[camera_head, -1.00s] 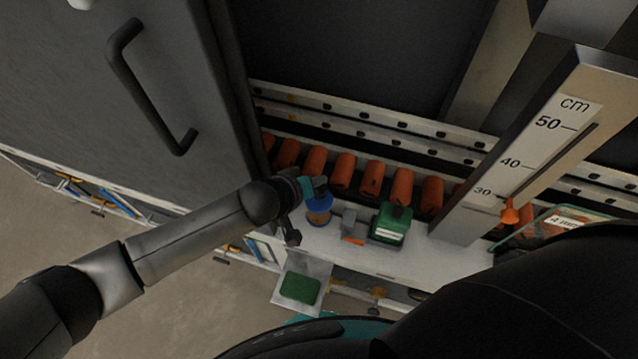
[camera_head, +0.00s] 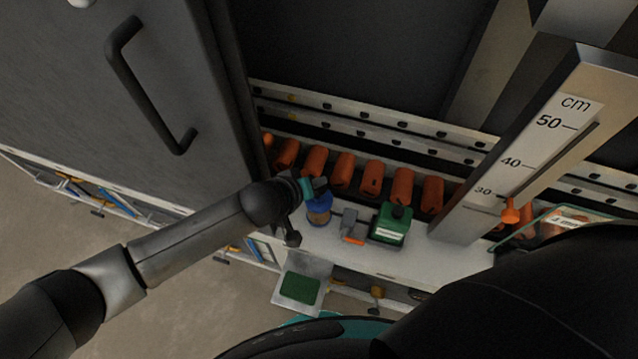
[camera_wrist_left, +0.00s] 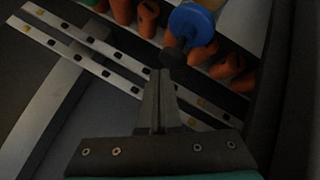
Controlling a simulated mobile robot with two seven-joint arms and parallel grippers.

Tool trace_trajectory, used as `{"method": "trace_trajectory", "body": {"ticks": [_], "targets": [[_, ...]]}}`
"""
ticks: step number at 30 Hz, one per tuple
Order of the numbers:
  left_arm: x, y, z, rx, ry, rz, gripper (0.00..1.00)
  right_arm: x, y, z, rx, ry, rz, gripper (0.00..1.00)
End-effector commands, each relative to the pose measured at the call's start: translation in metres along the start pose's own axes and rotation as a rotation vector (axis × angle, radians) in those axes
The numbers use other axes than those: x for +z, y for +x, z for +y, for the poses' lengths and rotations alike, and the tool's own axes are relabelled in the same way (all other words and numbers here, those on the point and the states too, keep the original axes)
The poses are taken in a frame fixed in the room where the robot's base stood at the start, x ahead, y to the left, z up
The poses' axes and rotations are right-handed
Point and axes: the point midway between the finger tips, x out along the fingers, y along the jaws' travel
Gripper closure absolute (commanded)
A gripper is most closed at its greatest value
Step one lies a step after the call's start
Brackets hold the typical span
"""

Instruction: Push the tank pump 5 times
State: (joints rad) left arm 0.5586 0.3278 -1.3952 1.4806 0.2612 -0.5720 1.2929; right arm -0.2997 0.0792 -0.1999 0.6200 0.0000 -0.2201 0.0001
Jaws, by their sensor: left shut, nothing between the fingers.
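My left gripper (camera_head: 318,186) is shut and empty, right at the upper side of the blue top. In the wrist view its closed fingers (camera_wrist_left: 160,88) point towards the blue top, with a dark round part beside their tips. I cannot tell whether they touch it. My right gripper is not in view.
Several orange cylinders (camera_head: 372,178) line the ledge behind. A cm-marked column (camera_head: 530,150) rises at right; a grey door (camera_head: 165,110) stands at left.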

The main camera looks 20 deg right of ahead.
Motion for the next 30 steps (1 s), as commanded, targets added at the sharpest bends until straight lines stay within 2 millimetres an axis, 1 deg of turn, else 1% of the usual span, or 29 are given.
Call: {"method": "trace_trajectory", "body": {"ticks": [30], "targets": [[0.0047, 0.0069, -0.0046, 0.001, 0.000, 0.001, 1.00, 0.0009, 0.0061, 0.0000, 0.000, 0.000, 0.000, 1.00]]}}
